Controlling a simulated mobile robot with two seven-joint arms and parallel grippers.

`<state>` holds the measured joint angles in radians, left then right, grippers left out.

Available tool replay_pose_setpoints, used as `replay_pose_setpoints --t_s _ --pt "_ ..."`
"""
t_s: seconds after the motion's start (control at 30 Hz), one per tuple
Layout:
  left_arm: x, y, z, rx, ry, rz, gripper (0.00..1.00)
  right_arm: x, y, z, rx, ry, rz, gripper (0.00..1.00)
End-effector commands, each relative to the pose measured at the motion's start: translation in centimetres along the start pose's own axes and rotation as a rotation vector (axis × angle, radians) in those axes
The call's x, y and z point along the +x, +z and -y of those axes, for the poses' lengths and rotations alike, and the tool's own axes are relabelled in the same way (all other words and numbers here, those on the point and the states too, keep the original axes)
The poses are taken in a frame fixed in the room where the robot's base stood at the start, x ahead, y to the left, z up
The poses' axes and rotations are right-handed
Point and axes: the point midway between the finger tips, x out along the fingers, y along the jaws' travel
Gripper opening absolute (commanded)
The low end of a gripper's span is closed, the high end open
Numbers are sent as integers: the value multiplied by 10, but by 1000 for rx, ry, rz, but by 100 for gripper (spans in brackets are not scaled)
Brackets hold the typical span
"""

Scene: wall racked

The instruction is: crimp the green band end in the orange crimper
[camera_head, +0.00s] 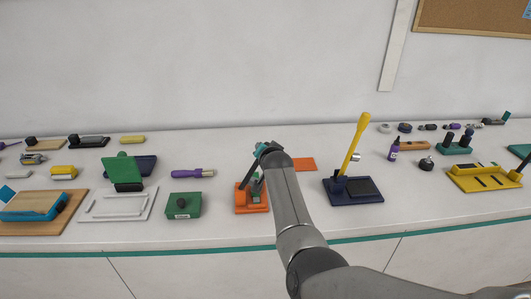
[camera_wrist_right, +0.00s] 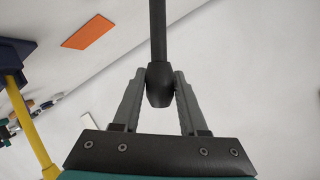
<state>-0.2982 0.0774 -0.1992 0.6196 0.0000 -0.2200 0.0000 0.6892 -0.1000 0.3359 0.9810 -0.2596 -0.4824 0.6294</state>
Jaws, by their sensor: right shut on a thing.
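The orange crimper (camera_head: 252,209) stands on the bench, partly hidden behind my right arm. Its dark lever (camera_head: 248,174) rises tilted from the base. A small green piece (camera_head: 257,187) shows at the crimper beside my arm; I cannot tell whether it is the band end or how far it sits in the jaws. My right gripper (camera_wrist_right: 160,85) is shut on the black knob of a dark rod (camera_wrist_right: 158,30), which appears to be the crimper's lever. My left gripper is not in view.
A navy press (camera_head: 367,188) with a yellow lever stands to the right, a green block (camera_head: 183,206) to the left. A flat orange plate (camera_head: 303,164) lies behind my arm. A purple-handled tool (camera_head: 187,174) lies behind the green block. The bench's front strip is clear.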

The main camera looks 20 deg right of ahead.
Motion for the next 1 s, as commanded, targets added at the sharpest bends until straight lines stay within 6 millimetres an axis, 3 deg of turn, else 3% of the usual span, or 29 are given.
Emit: replay_pose_setpoints --t_s 0.3,0.33,0.57,1.0 --pt "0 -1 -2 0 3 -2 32 0 2 7 16 -13 3 0" --pt "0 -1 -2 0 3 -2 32 0 2 7 16 -13 3 44" --pt "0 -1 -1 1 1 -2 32 0 1 4 10 -8 2 69" --pt "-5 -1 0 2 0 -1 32 -2 -3 4 5 -4 2 69"
